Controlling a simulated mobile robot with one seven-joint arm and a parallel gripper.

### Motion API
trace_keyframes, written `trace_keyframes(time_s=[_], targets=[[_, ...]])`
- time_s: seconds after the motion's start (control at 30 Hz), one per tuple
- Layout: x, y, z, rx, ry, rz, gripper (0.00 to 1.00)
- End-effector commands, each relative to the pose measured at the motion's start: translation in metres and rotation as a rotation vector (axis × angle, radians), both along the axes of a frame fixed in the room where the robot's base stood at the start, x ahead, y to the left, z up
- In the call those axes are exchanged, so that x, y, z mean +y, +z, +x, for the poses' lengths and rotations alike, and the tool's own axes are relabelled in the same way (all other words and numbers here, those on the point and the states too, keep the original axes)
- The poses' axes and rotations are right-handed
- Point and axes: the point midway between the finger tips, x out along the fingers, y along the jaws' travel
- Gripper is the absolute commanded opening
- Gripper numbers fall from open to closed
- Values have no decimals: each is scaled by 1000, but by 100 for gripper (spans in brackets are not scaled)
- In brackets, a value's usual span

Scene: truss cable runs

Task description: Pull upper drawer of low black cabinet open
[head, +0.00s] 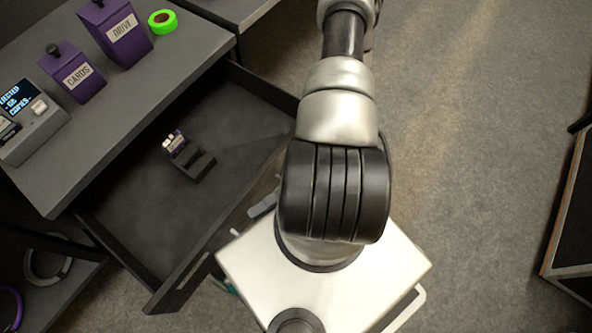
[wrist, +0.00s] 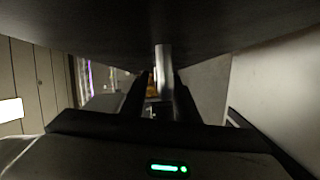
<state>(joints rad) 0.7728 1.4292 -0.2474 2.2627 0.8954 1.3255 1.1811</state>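The low black cabinet (head: 125,130) stands at the left in the head view. Its upper drawer (head: 232,228) is pulled far out, its dark interior in plain sight. A small dark device with pale parts (head: 187,156) lies in the drawer. My gripper is mostly hidden under my arm in the head view, near the drawer front. In the wrist view my gripper's dark fingers (wrist: 161,92) stand apart on both sides of a metallic bar (wrist: 163,62), seemingly the drawer handle. A narrow gap shows left of the bar; contact on its right is unclear.
On the cabinet top are two purple boxes, CARDS (head: 72,72) and DRIVE (head: 116,32), a green tape roll (head: 163,21) and a grey device with a screen (head: 32,122). A dark case (head: 570,225) stands at the right edge. Carpet between is clear.

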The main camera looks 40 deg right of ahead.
Motion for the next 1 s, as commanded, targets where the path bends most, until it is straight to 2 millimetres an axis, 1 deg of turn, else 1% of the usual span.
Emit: trace_keyframes(time_s=[0.07, 0.17, 0.27, 0.6, 0.7, 0.83, 1.0], targets=[[-2, 0, 0, 0, -1, 0, 28], [-12, 1, -1, -1, -1, -2, 28], [-29, 2, -3, -1, -1, -3, 28], [-113, 9, -12, -3, -2, -5, 28], [-134, 10, -14, -2, -1, -4, 28], [-155, 12, -16, -2, -1, -3, 28], [-171, 14, -18, 0, -2, -1, 28]])
